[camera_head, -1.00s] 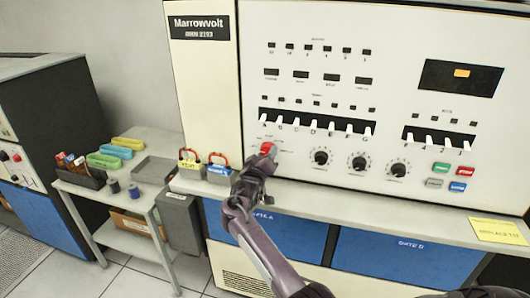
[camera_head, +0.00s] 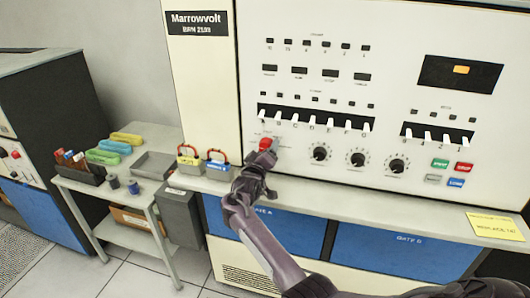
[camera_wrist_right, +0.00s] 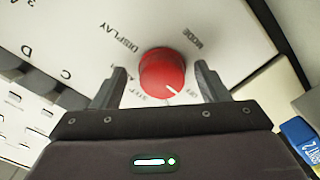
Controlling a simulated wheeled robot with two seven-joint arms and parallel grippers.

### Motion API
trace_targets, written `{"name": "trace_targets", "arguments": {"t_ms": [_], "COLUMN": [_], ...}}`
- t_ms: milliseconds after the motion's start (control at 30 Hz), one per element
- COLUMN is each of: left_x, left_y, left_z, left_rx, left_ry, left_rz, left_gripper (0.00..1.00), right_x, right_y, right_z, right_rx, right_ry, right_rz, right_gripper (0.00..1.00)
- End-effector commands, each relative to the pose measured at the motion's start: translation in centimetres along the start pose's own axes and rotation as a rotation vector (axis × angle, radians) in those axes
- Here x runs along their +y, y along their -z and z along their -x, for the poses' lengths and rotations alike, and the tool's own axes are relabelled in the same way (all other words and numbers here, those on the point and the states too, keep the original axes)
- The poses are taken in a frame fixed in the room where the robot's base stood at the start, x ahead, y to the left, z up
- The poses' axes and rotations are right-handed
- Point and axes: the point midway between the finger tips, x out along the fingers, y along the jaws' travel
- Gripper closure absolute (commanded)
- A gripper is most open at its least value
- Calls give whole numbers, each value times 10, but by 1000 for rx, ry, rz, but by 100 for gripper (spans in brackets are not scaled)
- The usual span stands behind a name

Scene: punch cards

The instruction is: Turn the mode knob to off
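The red mode knob (camera_head: 266,144) is on the pale panel, left of the black dials and below the lettered switches. In the right wrist view the knob (camera_wrist_right: 164,73) stands between the fingers of my right gripper (camera_wrist_right: 163,82). Those fingers are open, with a visible gap on each side of the knob. A white pointer line on the knob aims to the lower right there, near small print partly hidden by the knob and gripper. In the head view my right gripper (camera_head: 263,158) is at the knob and covers part of it. My left gripper is not in view.
Black dials (camera_head: 320,153) sit right of the knob. A row of white switches (camera_head: 312,121) is above. A grey ledge (camera_head: 330,196) runs below the panel. A yellow padlock (camera_head: 189,164) and a blue padlock (camera_head: 218,170) stand left of my right gripper.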

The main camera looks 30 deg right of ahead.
Motion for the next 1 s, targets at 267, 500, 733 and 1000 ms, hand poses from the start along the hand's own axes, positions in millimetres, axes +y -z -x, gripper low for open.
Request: {"name": "trace_targets", "arguments": {"t_ms": [267,500,733,1000], "left_x": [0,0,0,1], "left_y": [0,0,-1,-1], "left_z": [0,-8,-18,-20], "left_rx": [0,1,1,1], "left_ry": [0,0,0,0], "left_rz": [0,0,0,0], "left_gripper": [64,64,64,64], "right_x": [-2,-4,-3,-1], "right_y": [1,-2,-2,-1], "right_z": [2,28,62,77], "right_rx": [2,2,1,-1], "right_ry": [3,5,3,3], "right_rz": [-1,-2,-3,-1], "right_gripper": [32,32,32,32]}}
